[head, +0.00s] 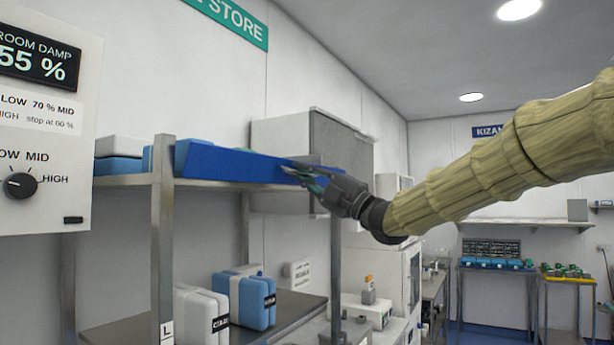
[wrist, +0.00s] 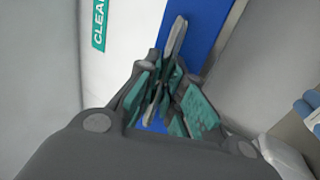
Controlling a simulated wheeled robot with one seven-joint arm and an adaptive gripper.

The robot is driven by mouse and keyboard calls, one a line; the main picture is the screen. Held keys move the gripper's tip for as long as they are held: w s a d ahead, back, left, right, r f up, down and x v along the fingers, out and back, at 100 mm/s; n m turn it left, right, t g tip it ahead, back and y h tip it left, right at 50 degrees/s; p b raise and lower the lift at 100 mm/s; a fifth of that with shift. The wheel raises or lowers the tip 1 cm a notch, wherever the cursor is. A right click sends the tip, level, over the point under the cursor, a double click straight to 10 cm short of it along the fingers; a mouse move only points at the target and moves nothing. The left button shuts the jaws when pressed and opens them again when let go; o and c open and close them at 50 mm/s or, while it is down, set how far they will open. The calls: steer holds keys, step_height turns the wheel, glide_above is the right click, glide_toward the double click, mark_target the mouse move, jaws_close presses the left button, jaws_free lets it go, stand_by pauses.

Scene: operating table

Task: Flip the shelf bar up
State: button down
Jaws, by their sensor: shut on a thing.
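The blue shelf bar (head: 235,164) runs along the front edge of the upper metal shelf (head: 125,181). Its broad blue face shows, and it narrows toward the right. The exact contact is partly hidden by the fingers.
Blue and white packs (head: 119,157) lie on the upper shelf behind the bar. More packs (head: 245,297) stand on the lower shelf. A grey upright post (head: 163,250) carries the shelf at left. A wall panel with a dial (head: 45,120) is further left. A cabinet (head: 340,140) stands behind.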

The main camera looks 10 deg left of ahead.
steer(key=shift+w+a+r+g+h+p, duration=0.15)
steer(key=shift+a+r+g+h+p, duration=0.2)
steer(key=shift+h+p, duration=0.55)
steer(key=shift+w+a+r+g+h+p, duration=0.1)
steer(key=shift+a+r+g+h+p, duration=0.25)
steer(key=shift+h+p, duration=0.55)
steer(key=shift+d, duration=0.1)
steer(key=c, duration=1.5)
jaws_free()
steer(key=v, duration=1.2)
steer(key=shift+f, duration=0.2)
